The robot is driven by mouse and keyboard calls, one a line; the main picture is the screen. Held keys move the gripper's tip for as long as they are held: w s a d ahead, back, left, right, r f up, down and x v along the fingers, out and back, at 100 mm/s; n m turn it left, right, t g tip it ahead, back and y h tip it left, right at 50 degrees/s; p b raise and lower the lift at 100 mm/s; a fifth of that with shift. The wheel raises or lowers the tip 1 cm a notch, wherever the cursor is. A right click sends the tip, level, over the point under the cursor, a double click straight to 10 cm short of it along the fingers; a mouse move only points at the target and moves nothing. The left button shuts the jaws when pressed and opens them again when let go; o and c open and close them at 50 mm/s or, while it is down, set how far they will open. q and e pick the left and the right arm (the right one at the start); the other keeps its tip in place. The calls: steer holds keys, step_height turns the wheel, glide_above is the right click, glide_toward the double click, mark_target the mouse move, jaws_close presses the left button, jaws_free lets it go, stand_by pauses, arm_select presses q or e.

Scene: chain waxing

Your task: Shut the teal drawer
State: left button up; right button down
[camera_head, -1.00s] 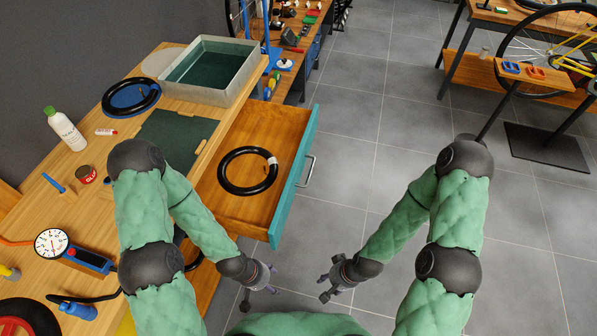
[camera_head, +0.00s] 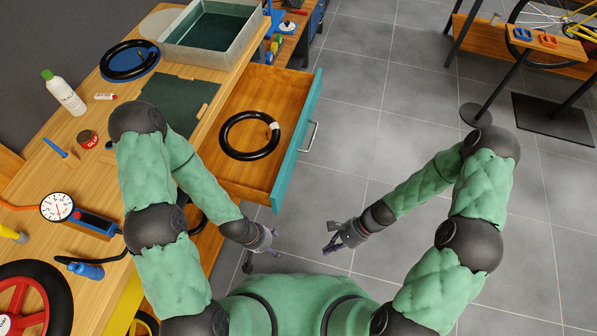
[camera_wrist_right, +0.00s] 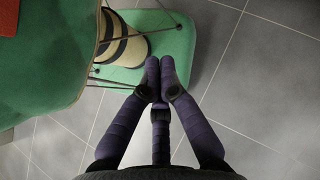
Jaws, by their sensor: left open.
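The teal-fronted drawer (camera_head: 297,140) stands pulled out from the wooden workbench, to the upper right of my left gripper in the head view. Its wooden inside shows, with a black ring-shaped tube (camera_head: 228,143) lying in it. A metal handle (camera_head: 310,136) sits on the teal face. My left gripper (camera_head: 264,243) is open and empty, below the drawer's near corner and apart from it. My right gripper (camera_head: 338,240) is over the grey floor, right of and below the drawer, touching nothing. In the right wrist view its fingers (camera_wrist_right: 160,75) point away, tips close together, nothing visible between them.
The workbench (camera_head: 105,150) carries a grey bin (camera_head: 213,63), a bottle (camera_head: 64,94), a gauge (camera_head: 58,207) and a dark green mat (camera_head: 180,98). A black stand base (camera_head: 562,119) is at the right. The floor between is clear.

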steer(key=w+a+r+m+t+y, duration=0.1)
steer(key=w+r+m+t+y, duration=0.2)
steer(key=w+r+m+y, duration=0.4)
steer(key=m+t+y, duration=0.2)
steer(key=m+t, duration=0.1)
steer(key=t, duration=0.2)
glide_toward(289, 172)
steer(key=b+x, duration=0.1)
steer(key=x, duration=0.1)
steer(key=b+x, duration=0.1)
steer(key=x, duration=0.1)
steer(key=b+x, duration=0.1)
steer(key=x, duration=0.1)
steer(key=shift+w+a+f, duration=0.25)
steer(key=shift+a+f, duration=0.1)
steer(key=shift+f, duration=0.05)
steer(key=shift+a, duration=0.15)
